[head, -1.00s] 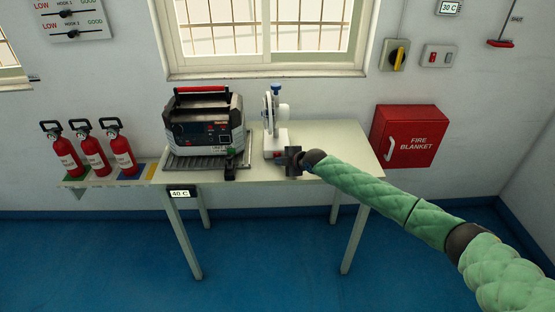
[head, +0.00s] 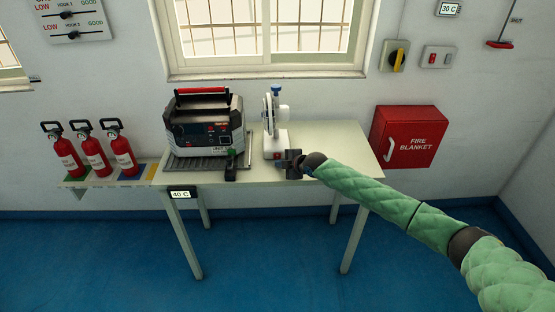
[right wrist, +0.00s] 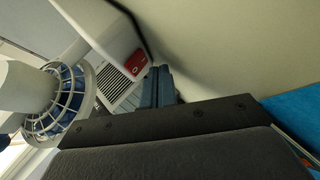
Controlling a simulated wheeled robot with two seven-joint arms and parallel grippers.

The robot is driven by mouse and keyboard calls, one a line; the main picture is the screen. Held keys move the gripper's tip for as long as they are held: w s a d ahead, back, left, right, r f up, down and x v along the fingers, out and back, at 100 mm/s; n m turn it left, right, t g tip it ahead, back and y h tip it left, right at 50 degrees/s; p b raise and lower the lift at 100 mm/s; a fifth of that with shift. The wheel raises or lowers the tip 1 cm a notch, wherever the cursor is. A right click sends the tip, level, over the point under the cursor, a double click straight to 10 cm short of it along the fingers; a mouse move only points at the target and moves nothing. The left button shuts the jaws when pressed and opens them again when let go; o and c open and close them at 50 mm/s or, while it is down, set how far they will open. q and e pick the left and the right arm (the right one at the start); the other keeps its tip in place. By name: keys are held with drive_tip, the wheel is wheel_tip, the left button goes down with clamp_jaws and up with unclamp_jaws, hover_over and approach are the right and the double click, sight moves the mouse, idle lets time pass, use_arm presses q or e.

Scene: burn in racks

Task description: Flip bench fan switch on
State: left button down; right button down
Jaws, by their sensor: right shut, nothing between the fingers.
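The bench fan (head: 275,127) is white and stands upright on the table, right of the unit. Its red switch (head: 277,155) is low on the front of its base. My right gripper (head: 286,163) is shut and empty, close in front of the fan base at the switch's right. In the right wrist view the fan (right wrist: 60,98) lies at the left, its base running to the red switch (right wrist: 136,61). The shut fingers (right wrist: 158,86) are just beside the switch; I cannot tell whether they touch it. My left gripper is not in view.
A grey-black unit with a red handle (head: 205,128) stands left of the fan on the table (head: 330,150). A dark green-topped item (head: 231,165) is at the table's front edge. Red extinguishers (head: 94,153) stand at the left. A fire blanket box (head: 409,137) hangs at the right.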

sight(281, 178)
drive_tip(key=shift+s+r+p, duration=0.25)
drive_tip(key=shift+s+p, duration=0.45)
drive_tip(key=shift+s, duration=0.05)
drive_tip(key=shift+s+r+p, duration=0.15)
drive_tip(key=shift+s+p, duration=0.95)
drive_tip(key=shift+s, duration=0.65)
